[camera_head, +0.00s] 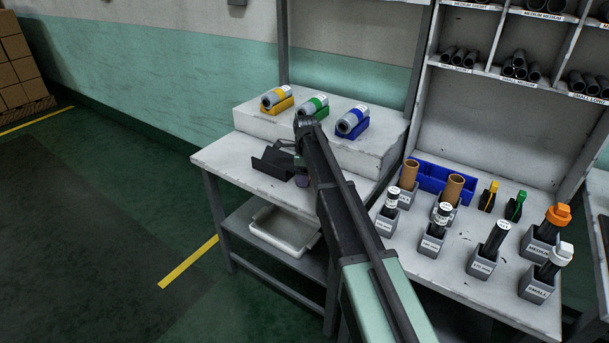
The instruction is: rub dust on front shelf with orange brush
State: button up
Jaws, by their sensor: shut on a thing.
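My gripper (286,147) is at the end of my arm, low over the left white table (228,158), in front of the raised white block. It is small and partly hidden by my own wrist. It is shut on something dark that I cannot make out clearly. A black angled piece (270,165) lies right by the fingers. No orange brush can be made out at the gripper. An orange-topped dark item (557,216) stands in a grey holder marked MEDIUM at the right. Small dark specks (467,239), possibly dust, lie on the right white table (455,277).
Yellow (277,99), green (312,107) and blue (352,122) cradles with rolls stand on the raised block (255,116). Grey holders and a blue bin (432,176) crowd the right table. A white tray (283,230) sits below. Tube racks stand behind.

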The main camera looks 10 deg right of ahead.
jog(key=shift+s+d, duration=4.3)
jog(key=shift+w+d, duration=0.45)
jog(key=shift+w, duration=0.05)
jog(key=shift+w+a, duration=4.2)
jog(key=shift+w, duration=0.15)
notch_tip(320, 180, up, 6)
jog(key=p, duration=0.6)
notch_tip(320, 180, up, 3)
jog(key=p, duration=0.3)
jog(key=shift+r, duration=0.15)
